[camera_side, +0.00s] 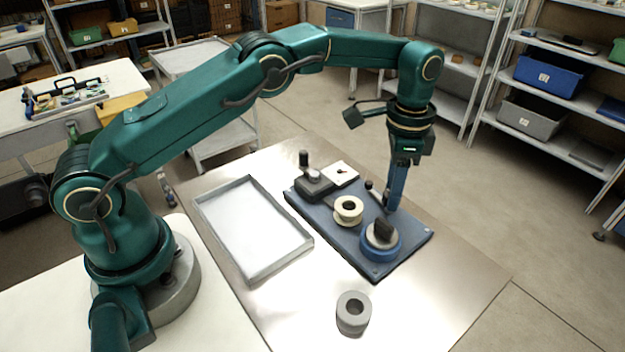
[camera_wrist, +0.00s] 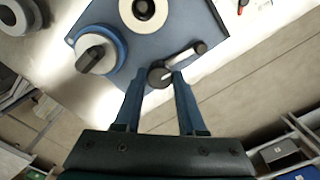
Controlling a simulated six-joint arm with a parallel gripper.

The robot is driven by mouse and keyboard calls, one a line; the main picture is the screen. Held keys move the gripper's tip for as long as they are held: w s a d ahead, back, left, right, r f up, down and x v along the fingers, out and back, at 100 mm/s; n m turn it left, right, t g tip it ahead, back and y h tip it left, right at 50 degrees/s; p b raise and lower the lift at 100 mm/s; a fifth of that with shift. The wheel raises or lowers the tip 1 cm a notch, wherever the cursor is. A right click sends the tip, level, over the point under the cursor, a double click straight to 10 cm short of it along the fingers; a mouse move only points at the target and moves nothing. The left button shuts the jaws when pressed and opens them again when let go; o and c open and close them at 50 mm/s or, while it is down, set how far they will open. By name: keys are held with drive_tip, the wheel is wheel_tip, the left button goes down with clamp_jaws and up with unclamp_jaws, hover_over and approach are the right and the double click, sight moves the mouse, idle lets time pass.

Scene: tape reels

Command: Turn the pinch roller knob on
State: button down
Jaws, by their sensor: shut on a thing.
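My gripper (camera_wrist: 160,78) points down at the right edge of the blue board (camera_wrist: 185,20), its two blue fingers on either side of a dark round knob (camera_wrist: 160,73). The knob is at one end of a short pale lever (camera_wrist: 182,59) with a dark cylindrical piece (camera_wrist: 200,47) at its other end. In the side view my gripper (camera_side: 391,206) hides most of this knob. A blue round base with a grey disc and black finned knob (camera_side: 384,230) stands apart from my fingers; it also shows in the wrist view (camera_wrist: 90,55). No label shows which knob is the pinch roller's.
A cream reel (camera_side: 348,211) sits mid-board. A dark block with an upright post (camera_side: 313,185) and a white plate (camera_side: 342,173) are at its far end. A shallow, empty tray (camera_side: 285,217) lies left. A grey ring (camera_side: 353,312) stands in front. The near right table is clear.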

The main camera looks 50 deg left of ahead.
drive_tip(key=n, duration=0.5)
drive_tip(key=shift+n, duration=0.3)
drive_tip(key=n, duration=0.5)
drive_tip(key=shift+n, duration=0.3)
idle(0.4)
drive_tip(key=shift+c, duration=2.4)
unclamp_jaws()
drive_tip(key=shift+r, duration=0.15)
